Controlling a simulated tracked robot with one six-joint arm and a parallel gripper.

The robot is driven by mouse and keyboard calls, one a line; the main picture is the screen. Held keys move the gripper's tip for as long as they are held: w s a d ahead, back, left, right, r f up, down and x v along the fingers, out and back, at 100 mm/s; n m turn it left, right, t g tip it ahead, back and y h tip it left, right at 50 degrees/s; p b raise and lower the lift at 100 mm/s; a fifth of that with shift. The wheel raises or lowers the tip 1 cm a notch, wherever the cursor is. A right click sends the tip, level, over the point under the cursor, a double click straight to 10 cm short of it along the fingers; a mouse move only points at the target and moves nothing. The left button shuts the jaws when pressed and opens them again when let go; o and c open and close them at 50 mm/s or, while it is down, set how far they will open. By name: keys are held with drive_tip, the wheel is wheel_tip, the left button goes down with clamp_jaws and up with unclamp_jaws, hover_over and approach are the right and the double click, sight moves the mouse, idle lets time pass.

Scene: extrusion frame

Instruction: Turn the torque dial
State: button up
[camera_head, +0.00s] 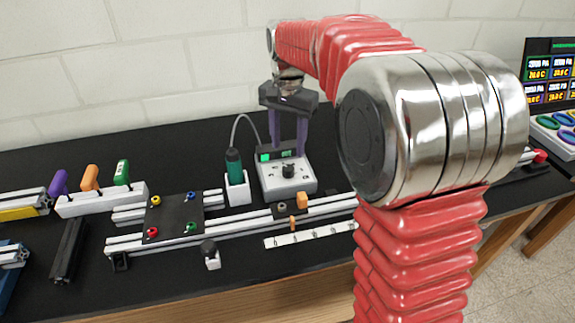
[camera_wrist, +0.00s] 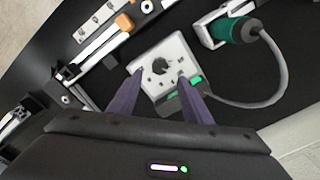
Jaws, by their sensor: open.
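The torque dial (camera_head: 289,171) is a black knob on top of a light grey box (camera_head: 275,187) on the black bench. In the wrist view the dial (camera_wrist: 161,67) lies ahead of and between my two purple fingers. My gripper (camera_head: 289,145) is above and behind the dial, fingers pointing down. In the wrist view my gripper (camera_wrist: 158,82) is open and empty, with its fingertips over the box, one on either side. I cannot tell the exact height gap.
A green screwdriver (camera_head: 233,163) with a cable stands in a white holder (camera_head: 237,188) left of the box. Aluminium rails (camera_head: 220,232) with an orange block (camera_head: 302,199) run in front. A black plate (camera_head: 174,217) with coloured screws lies left. A wall stands behind.

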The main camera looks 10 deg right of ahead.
sight(288, 168)
wheel_tip(288, 168, down, 8)
drive_tip(key=shift+f, duration=0.1)
idle(0.4)
drive_tip(key=c, duration=1.1)
